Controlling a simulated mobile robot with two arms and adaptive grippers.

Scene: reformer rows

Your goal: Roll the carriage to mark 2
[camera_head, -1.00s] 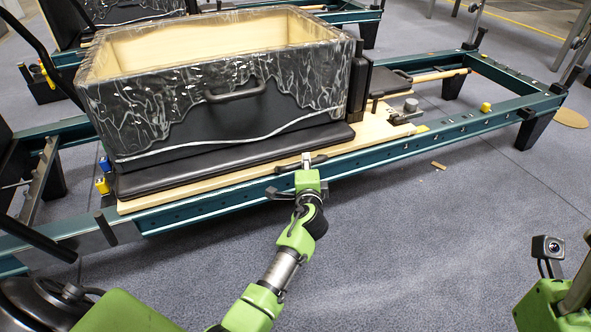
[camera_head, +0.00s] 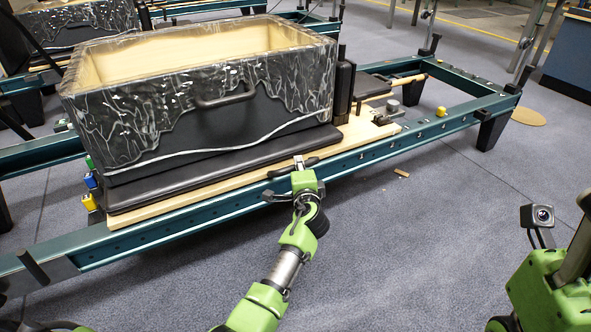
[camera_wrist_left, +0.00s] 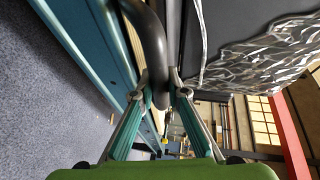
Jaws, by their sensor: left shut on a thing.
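The carriage is a pale wooden board (camera_head: 165,210) with a black pad (camera_head: 225,167) on teal rails. A large open box (camera_head: 225,115), wrapped in clear film, rides on it. My left gripper (camera_head: 299,164) is at the carriage's front edge, shut on its black handle (camera_head: 280,171). In the left wrist view the dark handle (camera_wrist_left: 152,45) runs between the fingertips (camera_wrist_left: 161,97). Small pale marks (camera_head: 390,142) show along the front rail (camera_head: 350,157), too small to read. My right arm shows at the lower right, its fingers out of frame.
A yellow knob (camera_head: 441,111) stands on the rail right of the carriage. A small tan scrap (camera_head: 401,173) lies on the floor. The floor in front is otherwise clear. Another reformer (camera_head: 75,22) stands behind.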

